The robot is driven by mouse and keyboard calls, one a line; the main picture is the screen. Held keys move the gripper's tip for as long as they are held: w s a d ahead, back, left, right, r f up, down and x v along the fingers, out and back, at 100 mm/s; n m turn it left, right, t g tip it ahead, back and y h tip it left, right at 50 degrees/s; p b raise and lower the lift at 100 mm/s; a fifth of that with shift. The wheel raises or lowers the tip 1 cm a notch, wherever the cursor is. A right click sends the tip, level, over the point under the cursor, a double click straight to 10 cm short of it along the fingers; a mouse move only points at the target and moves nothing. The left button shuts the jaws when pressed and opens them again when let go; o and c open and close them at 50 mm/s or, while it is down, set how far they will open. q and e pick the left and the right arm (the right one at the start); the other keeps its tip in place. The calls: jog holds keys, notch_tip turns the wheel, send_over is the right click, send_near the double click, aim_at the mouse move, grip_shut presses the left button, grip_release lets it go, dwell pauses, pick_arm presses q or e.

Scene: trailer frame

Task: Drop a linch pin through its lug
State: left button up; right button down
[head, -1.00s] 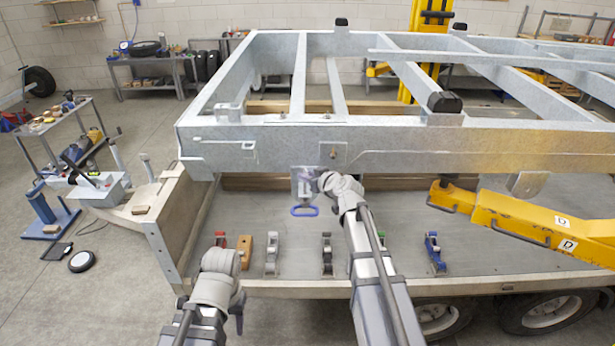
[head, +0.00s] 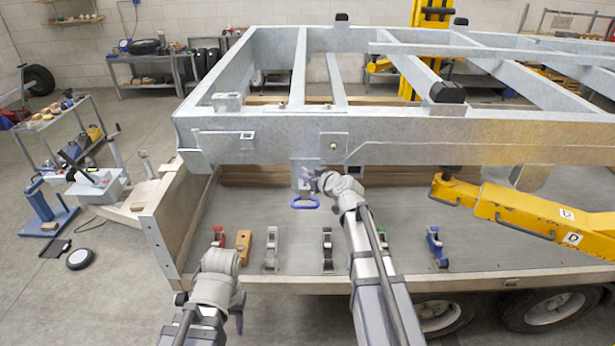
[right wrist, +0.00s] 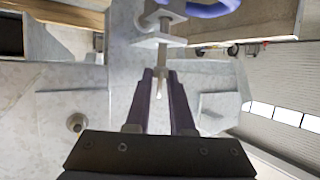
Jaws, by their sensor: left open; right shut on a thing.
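The lug is a pale metal bracket (right wrist: 160,26) with holed plates in the right wrist view. In the head view its bracket (head: 304,172) hangs below the galvanised frame's front rail, above a blue loop handle (head: 305,203). The loop also shows in the right wrist view (right wrist: 205,6). My right gripper (head: 313,182) is at the bracket, shut on a slim grey pin (right wrist: 160,84). The pin points toward the lug's plates; whether it enters a hole is unclear. My left gripper (head: 238,312) is open, low in the head view, away from the lug.
The galvanised frame rail (head: 420,143) runs just above my right gripper. Several small tools, including a blue one (head: 436,246), stand along the deck's front edge. A yellow arm (head: 520,213) juts in from the right. The grey deck (head: 390,215) is mostly clear behind the tools.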

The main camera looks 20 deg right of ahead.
jog(key=shift+f+b, duration=1)
jog(key=shift+f, duration=0.15)
jog(key=c, duration=0.7)
grip_release()
jog(key=p+v, duration=0.3)
jog(key=v, duration=0.5)
jog(key=shift+w, duration=0.1)
